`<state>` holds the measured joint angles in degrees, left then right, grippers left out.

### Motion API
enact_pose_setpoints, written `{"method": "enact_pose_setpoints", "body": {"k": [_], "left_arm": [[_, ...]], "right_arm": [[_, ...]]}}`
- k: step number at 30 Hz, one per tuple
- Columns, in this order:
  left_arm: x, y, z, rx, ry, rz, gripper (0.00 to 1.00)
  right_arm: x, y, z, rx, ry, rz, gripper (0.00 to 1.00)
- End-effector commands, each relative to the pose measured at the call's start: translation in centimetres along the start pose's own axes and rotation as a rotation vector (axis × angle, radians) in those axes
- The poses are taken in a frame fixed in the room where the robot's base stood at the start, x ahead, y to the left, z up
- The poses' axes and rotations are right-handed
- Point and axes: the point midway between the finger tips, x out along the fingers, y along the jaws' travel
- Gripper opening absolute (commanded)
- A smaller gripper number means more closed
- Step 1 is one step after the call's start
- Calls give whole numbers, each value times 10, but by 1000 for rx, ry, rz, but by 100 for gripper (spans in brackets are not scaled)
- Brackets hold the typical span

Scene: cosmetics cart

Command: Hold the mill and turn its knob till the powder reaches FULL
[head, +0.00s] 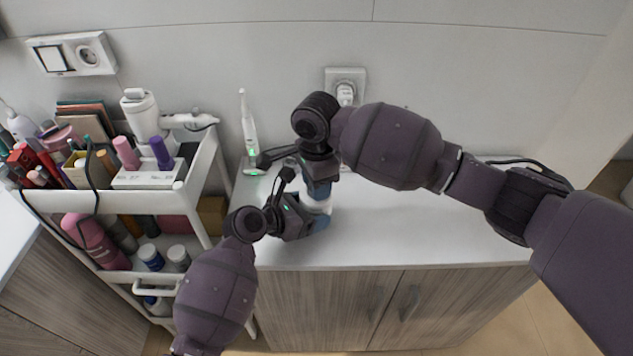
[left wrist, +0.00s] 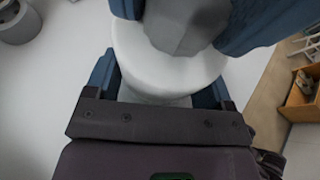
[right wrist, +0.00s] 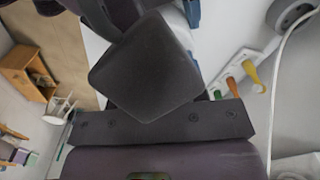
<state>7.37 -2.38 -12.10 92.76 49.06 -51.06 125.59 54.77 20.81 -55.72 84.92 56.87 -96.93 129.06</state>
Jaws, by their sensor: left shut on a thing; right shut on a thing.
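The mill (head: 317,204) stands on the white counter, mostly hidden by my grippers in the head view. In the left wrist view its white round body (left wrist: 165,72) sits between the blue fingers of my left gripper (head: 308,218), which is shut on it. A grey knob (left wrist: 182,28) shows above the body, between the blue fingers of my right gripper (head: 318,186). My right gripper is shut on the knob from above. In the right wrist view a dark squarish block (right wrist: 146,66), which looks like the knob, hides most of the fingers. The powder and the FULL mark cannot be seen.
A white cart (head: 205,180) packed with cosmetics stands left of the counter (head: 420,235). An electric toothbrush (head: 249,128) stands at the counter's back left. A plug sits in the wall socket (head: 345,88) behind my grippers. The counter's right part is largely clear.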

Motion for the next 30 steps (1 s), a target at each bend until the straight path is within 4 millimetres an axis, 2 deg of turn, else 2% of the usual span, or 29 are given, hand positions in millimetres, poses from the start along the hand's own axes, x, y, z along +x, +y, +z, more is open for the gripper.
{"method": "enact_pose_setpoints", "body": {"k": [21,30], "left_arm": [[0,0,0,0,0,0,42],[0,0,0,0,0,0,42]], "right_arm": [[0,-1,0,-430,-1,-1,15],[0,-1,1,-526,-1,-1,15]]}}
